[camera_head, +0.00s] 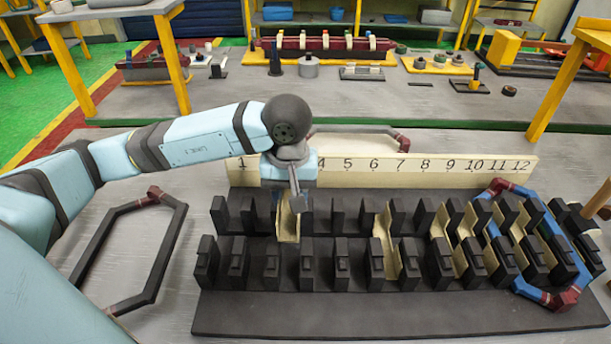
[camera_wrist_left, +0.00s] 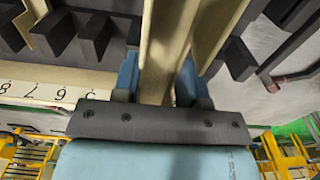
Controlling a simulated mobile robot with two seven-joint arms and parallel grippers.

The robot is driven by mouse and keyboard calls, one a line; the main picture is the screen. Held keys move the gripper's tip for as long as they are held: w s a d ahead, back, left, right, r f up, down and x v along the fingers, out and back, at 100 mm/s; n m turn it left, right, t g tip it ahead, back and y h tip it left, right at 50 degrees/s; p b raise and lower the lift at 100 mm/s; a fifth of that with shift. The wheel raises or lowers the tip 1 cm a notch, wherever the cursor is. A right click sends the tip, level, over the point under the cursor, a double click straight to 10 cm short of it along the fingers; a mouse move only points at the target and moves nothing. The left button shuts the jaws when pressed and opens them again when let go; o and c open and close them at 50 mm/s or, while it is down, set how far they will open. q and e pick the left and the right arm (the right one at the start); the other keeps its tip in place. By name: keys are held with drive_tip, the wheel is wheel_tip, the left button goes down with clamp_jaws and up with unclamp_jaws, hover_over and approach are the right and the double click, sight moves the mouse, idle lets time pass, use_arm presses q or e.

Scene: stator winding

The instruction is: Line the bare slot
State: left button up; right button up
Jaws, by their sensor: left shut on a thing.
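The slotted stator block (camera_head: 420,313) is dark, with two rows of black teeth. My left gripper (camera_head: 293,188) comes down over the left part of the block. It is shut on a cream slot liner (camera_head: 288,224), a folded channel. The liner hangs among the teeth below the number 3 to 4 area; whether it is fully seated I cannot tell. In the left wrist view the same liner (camera_wrist_left: 160,50) runs between my blue fingers. Other cream liners stand in slots at the middle (camera_head: 384,240) and right (camera_head: 441,230). My right gripper is not in view.
A cream board (camera_head: 430,172) numbered up to 12 stands behind the block. A blue coil (camera_head: 520,288) wraps teeth at the right. A dark coil (camera_head: 92,245) lies on the table at left, another (camera_head: 350,130) behind the board. The back bench holds several parts.

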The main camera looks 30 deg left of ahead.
use_arm(q)
drive_tip(key=shift+s+f, duration=0.15)
drive_tip(key=shift+f, duration=0.2)
drive_tip(key=shift+s+f+b, duration=0.15)
drive_tip(key=shift+f+b, duration=0.25)
drive_tip(key=shift+f, duration=0.25)
wheel_tip(320, 180, down, 2)
drive_tip(key=shift+f+b, duration=0.1)
drive_tip(key=shift+b, duration=0.2)
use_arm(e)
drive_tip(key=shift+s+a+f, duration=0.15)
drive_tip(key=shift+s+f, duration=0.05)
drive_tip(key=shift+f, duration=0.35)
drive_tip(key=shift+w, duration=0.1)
use_arm(q)
drive_tip(key=shift+f, duration=0.1)
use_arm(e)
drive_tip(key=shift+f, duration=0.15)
use_arm(q)
drive_tip(key=shift+f+b, duration=0.35)
drive_tip(key=shift+b, duration=0.1)
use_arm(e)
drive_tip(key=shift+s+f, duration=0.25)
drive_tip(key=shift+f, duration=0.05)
